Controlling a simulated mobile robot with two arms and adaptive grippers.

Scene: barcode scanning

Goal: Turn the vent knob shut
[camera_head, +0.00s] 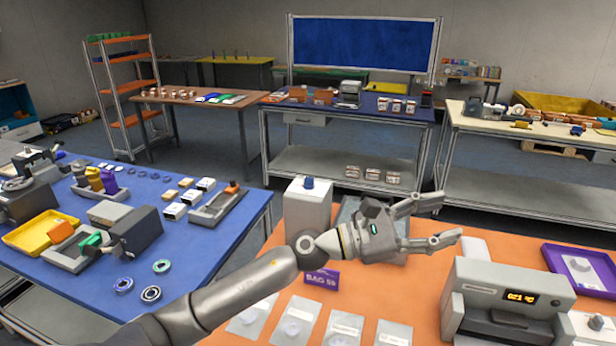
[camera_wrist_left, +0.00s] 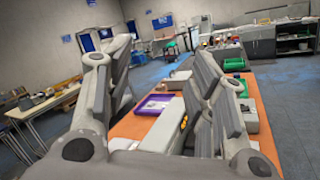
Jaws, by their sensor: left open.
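A small blue knob (camera_head: 308,183) stands on top of a pale grey box (camera_head: 306,206) on the orange table, behind my left arm; I cannot tell whether it is the vent knob or how it is turned. My left gripper (camera_head: 447,218) is open and empty above the orange table, pointing right, to the right of the box and apart from it. Its two spread fingers also show in the left wrist view (camera_wrist_left: 163,58). The left arm hides part of the box's lower side. My right gripper is not in view.
On the orange table (camera_head: 400,275) are a purple sign (camera_head: 321,279), several flat pouches at the front, a grey machine with a lit display (camera_head: 508,297) and a purple tray (camera_head: 556,258). A blue table (camera_head: 230,232) with many small parts stands at left.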

